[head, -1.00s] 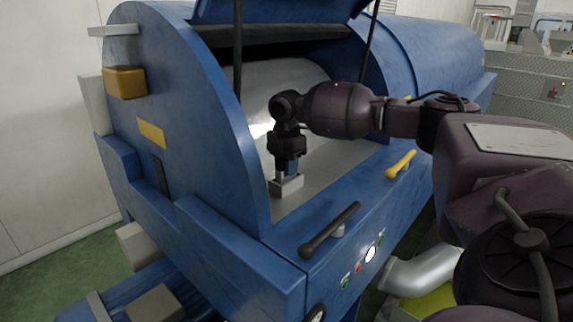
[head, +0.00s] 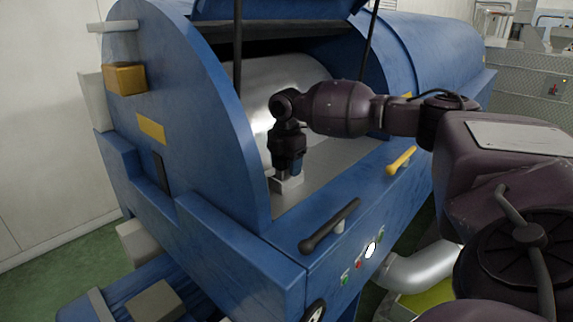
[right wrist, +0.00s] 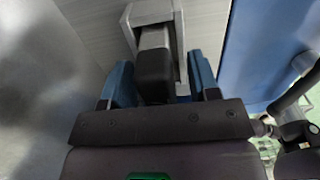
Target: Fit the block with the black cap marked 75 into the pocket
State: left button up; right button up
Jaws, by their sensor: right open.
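The block's black cap (right wrist: 155,76) shows in the right wrist view, with its pale grey body beyond it. I cannot read a marking on the cap. The grey-walled pocket (right wrist: 182,48) frames the body on several sides; I cannot tell how deep the body sits. My right gripper (right wrist: 163,82) is open, its blue fingers on either side of the cap, with a clear gap at the right one. In the head view my right gripper (head: 289,168) points down just above the pocket (head: 287,186), hiding the block. My left gripper is not in view.
The blue machine (head: 235,230) surrounds the pocket. Its side wall is close at the left and the shiny drum (head: 285,85) is behind. A black handle (head: 330,225) and a yellow handle (head: 401,160) stand on the front ledge. The raised lid and its struts are overhead.

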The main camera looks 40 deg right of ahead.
notch_tip(320, 180, up, 11)
jog(key=shift+f+b, duration=0.1)
jog(key=shift+b, duration=0.35)
dwell(0.7)
